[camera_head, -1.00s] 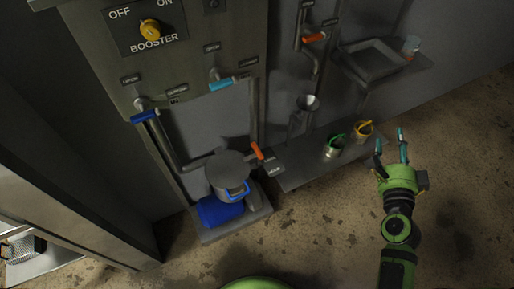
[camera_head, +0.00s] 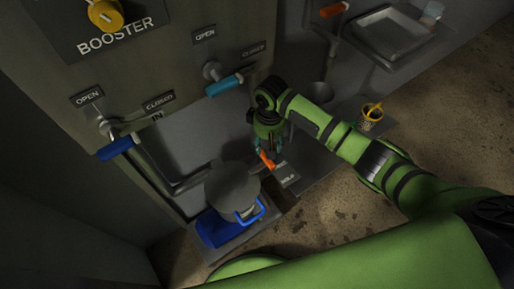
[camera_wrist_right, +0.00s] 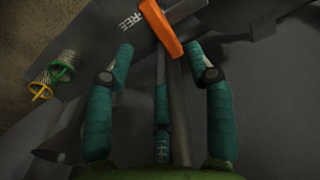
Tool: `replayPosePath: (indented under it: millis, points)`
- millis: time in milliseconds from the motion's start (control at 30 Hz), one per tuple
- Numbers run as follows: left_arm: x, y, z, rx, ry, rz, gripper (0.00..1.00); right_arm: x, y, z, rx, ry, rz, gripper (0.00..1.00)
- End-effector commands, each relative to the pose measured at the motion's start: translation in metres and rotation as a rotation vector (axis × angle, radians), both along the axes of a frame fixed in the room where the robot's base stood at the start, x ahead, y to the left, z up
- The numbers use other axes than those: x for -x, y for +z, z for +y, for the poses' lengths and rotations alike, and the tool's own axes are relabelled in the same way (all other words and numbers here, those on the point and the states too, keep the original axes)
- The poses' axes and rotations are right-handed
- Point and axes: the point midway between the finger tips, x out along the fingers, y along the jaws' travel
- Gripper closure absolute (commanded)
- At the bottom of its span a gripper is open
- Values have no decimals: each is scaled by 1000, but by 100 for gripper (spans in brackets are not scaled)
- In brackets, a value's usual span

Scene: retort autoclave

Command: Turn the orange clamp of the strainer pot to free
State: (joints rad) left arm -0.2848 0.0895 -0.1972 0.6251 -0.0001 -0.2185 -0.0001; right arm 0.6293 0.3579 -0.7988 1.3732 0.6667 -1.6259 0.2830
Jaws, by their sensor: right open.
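The orange clamp (camera_head: 267,160) is a short handle beside the grey strainer pot (camera_head: 230,186), next to a small plate that seems to read HOLD. In the right wrist view the clamp (camera_wrist_right: 160,27) lies slanted near the top, beside a plate edge marked FREE. My right gripper (camera_head: 268,146) is open and points down at the clamp. In the wrist view its teal fingers (camera_wrist_right: 161,55) stand on either side of the clamp's lower end, with nothing visibly gripped. I cannot tell whether they touch it. My left gripper is not in view.
Blue (camera_head: 117,147) and cyan (camera_head: 224,85) valve handles stick out from the panel on the left. A yellow-handled strainer cup (camera_head: 370,116) stands right of my arm; a green-handled one (camera_wrist_right: 63,72) shows in the wrist view.

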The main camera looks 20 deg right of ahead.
Motion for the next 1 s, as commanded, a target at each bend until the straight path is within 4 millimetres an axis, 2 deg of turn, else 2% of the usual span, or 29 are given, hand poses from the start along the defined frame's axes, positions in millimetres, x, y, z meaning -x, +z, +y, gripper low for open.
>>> replayPosePath:
  millis: [200,400,567,800,833,933,967,1000]
  points:
    - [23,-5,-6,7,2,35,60,2,-31,-1,4,0,6,46]
    - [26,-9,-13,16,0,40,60,2,-58,1,1,0,4,46]
    - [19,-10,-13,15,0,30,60,1,-66,1,1,0,2,46]
    - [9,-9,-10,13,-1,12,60,1,-67,1,-1,0,0,46]
    - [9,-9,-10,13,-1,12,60,1,-67,1,-1,0,0,54]
    - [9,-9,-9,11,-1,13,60,1,-67,1,-1,-1,0,94]
    - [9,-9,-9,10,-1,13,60,1,-67,1,-1,0,0,100]
    - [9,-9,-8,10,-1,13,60,1,-67,1,-1,-1,0,100]
